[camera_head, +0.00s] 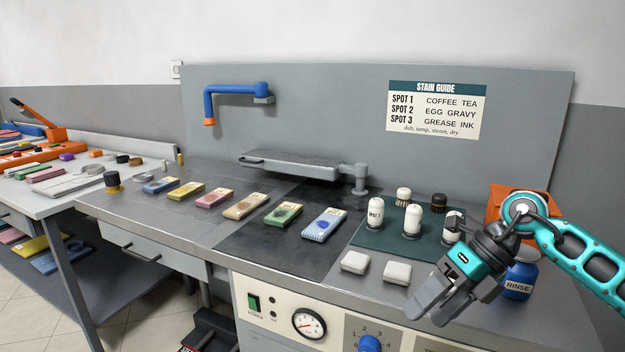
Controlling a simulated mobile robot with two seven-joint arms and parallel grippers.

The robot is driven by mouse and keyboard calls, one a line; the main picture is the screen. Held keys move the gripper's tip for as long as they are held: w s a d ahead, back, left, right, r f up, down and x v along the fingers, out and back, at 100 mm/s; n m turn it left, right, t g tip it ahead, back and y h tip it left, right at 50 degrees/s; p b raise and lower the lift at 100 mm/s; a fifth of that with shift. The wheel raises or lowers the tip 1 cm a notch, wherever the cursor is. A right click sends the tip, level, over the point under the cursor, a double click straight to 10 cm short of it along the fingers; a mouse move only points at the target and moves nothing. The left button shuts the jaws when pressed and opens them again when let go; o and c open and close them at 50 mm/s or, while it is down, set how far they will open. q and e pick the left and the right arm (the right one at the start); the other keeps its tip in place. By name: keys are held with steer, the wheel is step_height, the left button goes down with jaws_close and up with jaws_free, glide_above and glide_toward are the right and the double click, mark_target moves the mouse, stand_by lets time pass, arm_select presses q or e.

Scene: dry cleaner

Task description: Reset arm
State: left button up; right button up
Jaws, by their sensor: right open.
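My right gripper (440,304) hangs at the lower right, coming in on a teal arm from the right edge. Its jaws point down and to the left over the front right of the grey worktop (330,288). It is open, and I see nothing between its fingers. It is to the right of two white pads (397,273) and in front of a white bottle (453,224), which it partly hides. My left gripper is not in view.
White spot bottles (375,213) and brushes stand on a green mat (375,238). A blue rinse jar (519,281) and an orange box (505,200) are beside my right arm. Several coloured packets (284,215) lie in a row. A metal sleeve board (290,166) stands behind.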

steer(key=s+a+m+t+y, duration=0.3)
steer(key=a+m+t+y, duration=0.3)
steer(key=a+m+y, duration=0.65)
steer(key=d+f+m+t+h, duration=0.4)
steer(key=f+m+t+h, duration=0.7)
steer(key=m, duration=0.5)
steer(key=s+d+f+m+g+h, duration=0.2)
steer(key=s+f+m+g+h, duration=0.1)
steer(key=s+f, duration=0.3)
steer(key=s+d+f+m+g+h, duration=0.2)
steer(key=s+f+m+g+h, duration=0.1)
steer(key=s+f, duration=0.4)
steer(key=f+m+h, duration=0.1)
steer(key=m, duration=0.1)
steer(key=shift+s+d+f+m+p, duration=0.25)
steer(key=shift+d+f+m+p, duration=0.05)
steer(key=shift+f+m+p, duration=0.05)
